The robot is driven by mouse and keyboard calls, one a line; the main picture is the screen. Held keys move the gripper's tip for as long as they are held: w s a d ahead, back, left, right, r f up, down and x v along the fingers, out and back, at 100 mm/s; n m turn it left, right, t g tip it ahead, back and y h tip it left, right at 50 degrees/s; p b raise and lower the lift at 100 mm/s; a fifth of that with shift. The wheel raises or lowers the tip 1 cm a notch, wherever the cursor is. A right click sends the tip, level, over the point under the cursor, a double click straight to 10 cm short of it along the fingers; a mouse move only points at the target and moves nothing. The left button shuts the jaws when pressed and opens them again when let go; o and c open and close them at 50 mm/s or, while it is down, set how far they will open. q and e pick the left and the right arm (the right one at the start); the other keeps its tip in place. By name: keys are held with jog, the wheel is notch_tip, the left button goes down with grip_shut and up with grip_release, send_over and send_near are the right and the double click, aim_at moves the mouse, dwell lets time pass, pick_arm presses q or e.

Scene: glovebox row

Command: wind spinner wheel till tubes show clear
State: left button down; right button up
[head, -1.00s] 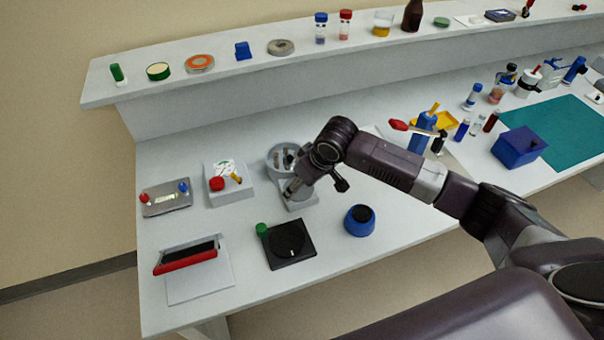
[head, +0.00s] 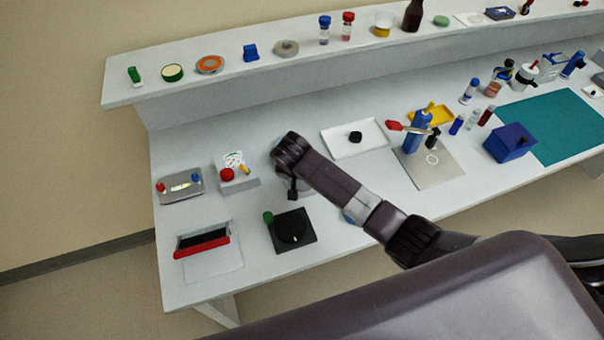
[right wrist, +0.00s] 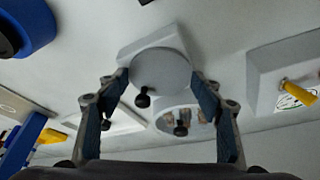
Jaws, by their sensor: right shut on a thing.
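The spinner's round grey wheel (right wrist: 160,70) faces my right gripper (right wrist: 162,82) in the right wrist view. The gripper's two fingers lie on either side of the wheel, shut on it. A small black knob stands out near the wheel's lower left edge. Beyond it is the spinner's round bowl (right wrist: 165,122) with several tubes (right wrist: 180,114); they are too small to tell whether they are clear or cloudy. In the head view my right arm hides most of the spinner (head: 309,188). My left gripper is not in view.
A black plate with a dial (head: 292,230) lies in front of the spinner. A blue round holder (head: 352,217) is mostly behind my arm. A gauge box (head: 238,180) stands to the left, a white tray (head: 372,141) to the right. A long shelf (head: 230,78) runs behind.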

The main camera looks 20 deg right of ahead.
jog(key=shift+w+a+m+g+h, duration=0.15)
jog(key=shift+m+h, duration=0.15)
jog(key=shift+m, duration=0.55)
jog(key=shift+s+m+g+h, duration=0.15)
jog(key=shift+m+h, duration=0.15)
jog(key=shift+m, duration=0.55)
jog(key=shift+w, duration=0.15)
jog(key=o, duration=1.2)
jog(key=v, duration=1.2)
jog(key=shift+w, duration=0.1)
